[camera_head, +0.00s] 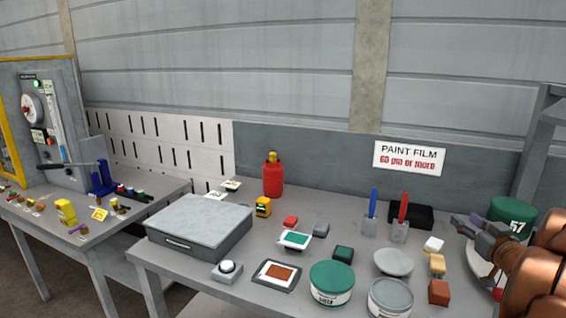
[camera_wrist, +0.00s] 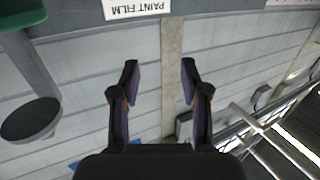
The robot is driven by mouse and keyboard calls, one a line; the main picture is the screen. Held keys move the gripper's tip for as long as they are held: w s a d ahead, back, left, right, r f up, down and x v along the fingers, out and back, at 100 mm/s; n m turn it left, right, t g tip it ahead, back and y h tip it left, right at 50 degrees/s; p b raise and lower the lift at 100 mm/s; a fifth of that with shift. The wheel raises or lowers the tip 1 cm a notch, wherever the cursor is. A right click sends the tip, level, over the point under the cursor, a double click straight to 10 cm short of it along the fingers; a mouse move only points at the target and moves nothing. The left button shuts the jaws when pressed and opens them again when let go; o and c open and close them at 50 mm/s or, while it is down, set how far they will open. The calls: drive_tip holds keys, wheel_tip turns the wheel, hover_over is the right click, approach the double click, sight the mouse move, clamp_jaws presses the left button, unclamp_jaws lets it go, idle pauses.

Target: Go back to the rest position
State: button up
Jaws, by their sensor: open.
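My gripper (camera_head: 468,226) is at the right of the head view, at the end of my copper-coloured arm, above the right part of the grey workbench (camera_head: 210,296). In the wrist view my gripper (camera_wrist: 160,72) is open with nothing between the fingers. Behind the fingers are the panelled wall and a concrete post, seen upside down. My arm partly hides a green-lidded can marked 57 (camera_head: 513,212) at the right.
The bench holds a grey box (camera_head: 200,224), a red bottle (camera_head: 273,178), a green-lidded can (camera_head: 332,283), a grey-lidded can (camera_head: 391,299) and small blocks. Red (camera_head: 403,207) and blue (camera_head: 373,203) pens stand upright. A paint film sign (camera_head: 409,158) hangs behind. Another table (camera_head: 150,193) is left.

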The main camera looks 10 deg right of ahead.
drive_tip(key=s+a+f+g, duration=0.3)
drive_tip(key=a+f+g, duration=0.1)
drive_tip(key=a, duration=0.4)
drive_tip(key=s+a+f+m+g, duration=0.1)
drive_tip(key=s+a+f+g, duration=0.3)
drive_tip(key=a, duration=0.5)
drive_tip(key=s+a+f+g, duration=0.3)
drive_tip(key=a+g, duration=0.2)
drive_tip(key=a, duration=0.3)
drive_tip(key=s+a+f+n+g+y, duration=0.25)
drive_tip(key=s+a+g, duration=0.35)
drive_tip(key=s+a, duration=1.05)
wheel_tip(320, 180, down, 11)
drive_tip(key=s+y+b, duration=0.1)
drive_tip(key=s+b, duration=0.1)
drive_tip(key=b, duration=0.8)
wheel_tip(320, 180, up, 15)
drive_tip(key=p, duration=1.3)
drive_tip(key=shift+w+a+n, duration=0.15)
drive_tip(key=shift+w+n, duration=0.2)
drive_tip(key=shift+w, duration=0.1)
